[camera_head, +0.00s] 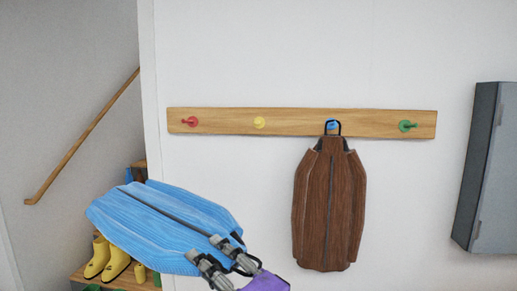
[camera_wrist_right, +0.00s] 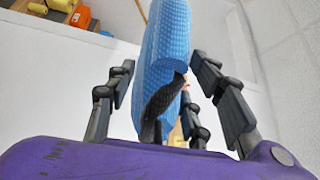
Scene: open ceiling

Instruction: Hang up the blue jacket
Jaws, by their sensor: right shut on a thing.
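The blue jacket (camera_head: 165,215) is a stiff, ribbed shape with a dark centre line. It is held tilted in the air at the lower left of the head view, in front of the wall. My right gripper (camera_head: 214,254) is shut on its lower right end, near a black loop. In the right wrist view the jacket (camera_wrist_right: 168,40) rises between the fingers of my right gripper (camera_wrist_right: 165,95), with a dark strip at its near end. The wooden peg board (camera_head: 290,122) is on the wall above and to the right. My left gripper is out of view.
The board has red (camera_head: 190,121), yellow (camera_head: 259,122), blue (camera_head: 332,125) and green (camera_head: 407,126) pegs. A brown jacket (camera_head: 328,205) hangs from the blue one; the others are bare. Yellow boots (camera_head: 107,258) stand lower left. A grey cabinet (camera_head: 487,165) is at right.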

